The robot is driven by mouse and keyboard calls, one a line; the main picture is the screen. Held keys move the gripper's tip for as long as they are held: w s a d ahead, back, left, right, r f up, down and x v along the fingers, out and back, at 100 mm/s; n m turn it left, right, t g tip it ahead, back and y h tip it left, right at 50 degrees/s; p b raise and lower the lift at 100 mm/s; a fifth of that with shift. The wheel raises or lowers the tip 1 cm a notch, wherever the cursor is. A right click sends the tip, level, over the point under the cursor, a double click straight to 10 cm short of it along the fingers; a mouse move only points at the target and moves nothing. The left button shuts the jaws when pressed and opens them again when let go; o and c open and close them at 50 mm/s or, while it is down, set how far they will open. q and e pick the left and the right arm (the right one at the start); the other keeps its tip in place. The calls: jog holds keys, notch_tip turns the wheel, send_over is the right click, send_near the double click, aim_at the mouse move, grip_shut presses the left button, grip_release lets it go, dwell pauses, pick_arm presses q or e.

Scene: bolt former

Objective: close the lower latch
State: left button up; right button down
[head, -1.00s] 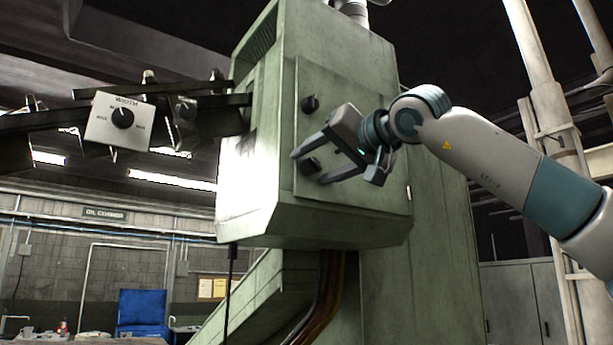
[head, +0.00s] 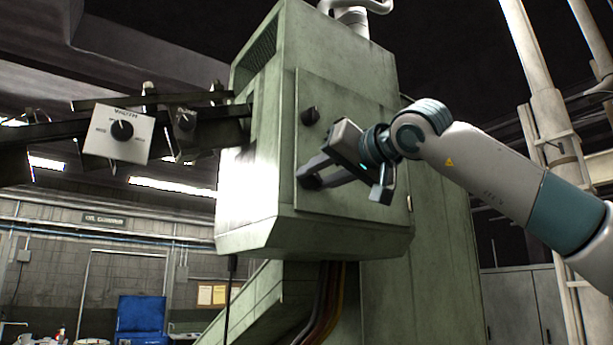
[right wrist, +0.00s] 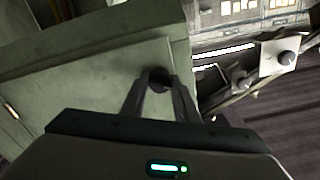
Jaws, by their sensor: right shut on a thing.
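The lower latch is a small dark knob (right wrist: 159,80) on the green cabinet door (head: 370,195). My right gripper (head: 306,181) is shut on it, with the fingertips at the door's lower left edge. In the right wrist view the two fingers (right wrist: 160,90) come together on the knob, which shows between and just beyond their tips. In the head view the fingers largely hide the lower latch. The upper latch (head: 310,116), a similar dark knob, sits above it on the same door, apart from the gripper. My left gripper is not in view.
The green machine cabinet (head: 250,215) fills the middle. A white box with a black dial (head: 118,132) hangs on dark bars at the left. Cables (head: 325,295) run below the cabinet. Pale vertical pipes (head: 545,120) stand at the right.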

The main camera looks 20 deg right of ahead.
jog(key=shift+r+n+p, duration=0.1)
jog(key=shift+n+p, duration=0.4)
jog(key=shift+n, duration=0.6)
jog(key=shift+p, duration=0.3)
jog(key=shift+n+p, duration=1.65)
jog(key=shift+n, duration=0.35)
jog(key=c, duration=1.2)
grip_release()
